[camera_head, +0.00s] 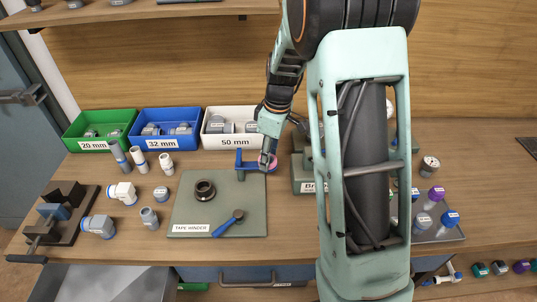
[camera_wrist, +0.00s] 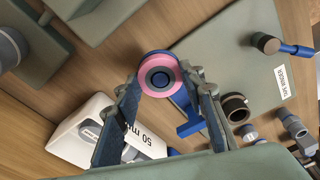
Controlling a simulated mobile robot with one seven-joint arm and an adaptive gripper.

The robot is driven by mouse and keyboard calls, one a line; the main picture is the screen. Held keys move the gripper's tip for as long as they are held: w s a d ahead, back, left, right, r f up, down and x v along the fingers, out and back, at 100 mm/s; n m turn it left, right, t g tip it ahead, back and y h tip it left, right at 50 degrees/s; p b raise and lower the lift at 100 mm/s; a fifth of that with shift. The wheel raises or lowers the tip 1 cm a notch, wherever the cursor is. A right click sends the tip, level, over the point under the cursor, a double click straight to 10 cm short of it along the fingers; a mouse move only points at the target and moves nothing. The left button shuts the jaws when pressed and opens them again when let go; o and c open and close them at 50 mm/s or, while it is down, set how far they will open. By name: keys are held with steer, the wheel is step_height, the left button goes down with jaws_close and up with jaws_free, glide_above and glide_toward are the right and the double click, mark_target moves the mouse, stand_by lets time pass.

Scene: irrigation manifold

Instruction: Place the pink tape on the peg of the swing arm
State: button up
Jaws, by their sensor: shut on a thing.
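The pink tape (camera_wrist: 149,88) is a ring between my two fingertips; in the head view only a pink sliver (camera_head: 273,167) shows. My gripper (camera_head: 268,158) is shut on it, at the back right corner of the tape winder. The blue swing arm (camera_head: 246,160) reaches right to the tape; it also shows in the wrist view (camera_wrist: 188,119), just below right of the ring. Blue and a dark round centre show inside the ring, in line with the arm's end. I cannot tell how far the tape sits on the peg.
The green tape winder board (camera_head: 190,222) carries a dark ring (camera_head: 204,190) and a blue-handled crank (camera_head: 228,224). The white 50 mm bin (camera_head: 230,142) stands close behind my gripper. A green block (camera_head: 303,180) is close on the right. Loose fittings lie to the left.

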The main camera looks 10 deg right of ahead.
mark_target(274, 161)
steer(key=shift+f, duration=0.25)
steer(key=o, duration=0.8)
steer(key=shift+o, duration=0.2)
steer(key=shift+r, duration=0.15)
step_height(274, 161, up, 12)
steer(key=d, duration=0.1)
steer(key=shift+s, duration=0.4)
steer(key=shift+d, duration=0.1)
